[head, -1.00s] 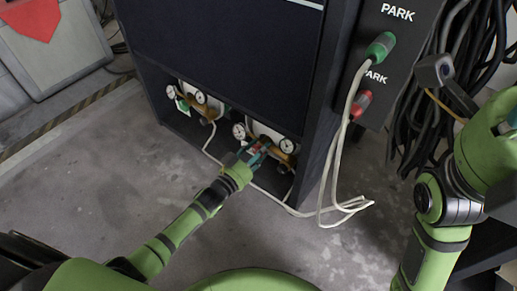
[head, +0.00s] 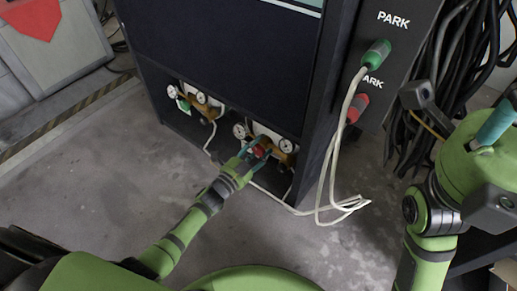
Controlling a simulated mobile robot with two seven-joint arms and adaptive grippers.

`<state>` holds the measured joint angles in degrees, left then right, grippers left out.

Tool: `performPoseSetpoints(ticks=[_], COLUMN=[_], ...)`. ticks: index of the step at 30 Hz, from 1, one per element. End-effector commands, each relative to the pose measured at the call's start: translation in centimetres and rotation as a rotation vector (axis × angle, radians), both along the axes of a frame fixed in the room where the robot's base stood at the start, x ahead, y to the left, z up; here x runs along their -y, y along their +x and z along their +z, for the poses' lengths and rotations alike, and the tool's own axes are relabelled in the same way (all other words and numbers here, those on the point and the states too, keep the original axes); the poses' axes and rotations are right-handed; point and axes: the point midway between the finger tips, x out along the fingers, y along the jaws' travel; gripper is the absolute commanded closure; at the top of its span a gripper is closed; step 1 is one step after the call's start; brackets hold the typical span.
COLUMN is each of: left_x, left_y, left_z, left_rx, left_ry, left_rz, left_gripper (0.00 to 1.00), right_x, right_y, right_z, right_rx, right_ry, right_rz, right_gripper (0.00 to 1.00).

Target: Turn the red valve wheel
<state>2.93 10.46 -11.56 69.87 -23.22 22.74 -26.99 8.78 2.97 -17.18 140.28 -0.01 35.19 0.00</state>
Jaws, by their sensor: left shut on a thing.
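The red valve wheel (head: 259,152) is low in the right-hand opening of the dark cabinet, in front of brass fittings. In the head view my left gripper (head: 257,149) reaches it from the lower left. Its teal fingers lie on either side of the wheel and are shut on it. The fingers hide part of the wheel. My right arm is at the right edge, far from the wheel. I cannot make out its jaws clearly.
Two gauges (head: 240,131) (head: 287,145) flank the wheel. Another opening to the left holds similar gauges (head: 201,97). A white cable (head: 333,170) hangs from the green connector (head: 377,54) and loops to the floor. Black cables (head: 468,50) hang at the right. The left floor is clear.

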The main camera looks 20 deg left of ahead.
Motion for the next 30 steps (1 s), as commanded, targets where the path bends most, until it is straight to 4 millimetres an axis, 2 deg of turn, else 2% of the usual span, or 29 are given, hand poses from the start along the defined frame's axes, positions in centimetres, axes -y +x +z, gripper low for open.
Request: performPoseSetpoints(ticks=[1, 12, 30], left_x=[-0.51, -0.70, -0.77], left_y=[0.03, 0.10, 0.15], left_z=[-0.39, -0.26, -0.06], left_rx=[0.003, 0.087, 0.121], left_ry=[0.042, 0.272, 0.359], left_rz=[0.012, 0.012, 0.013], left_gripper=[0.87, 0.87, 0.87], right_x=[-0.01, -0.05, -0.03], right_y=[0.04, 0.08, -0.05], right_z=[-0.12, -0.13, 0.24], right_rx=[-0.002, 0.000, 0.009], right_ry=[-0.001, -0.003, 0.002], right_rz=[0.000, -0.001, 0.000], right_gripper=[0.60, 0.60, 0.60])
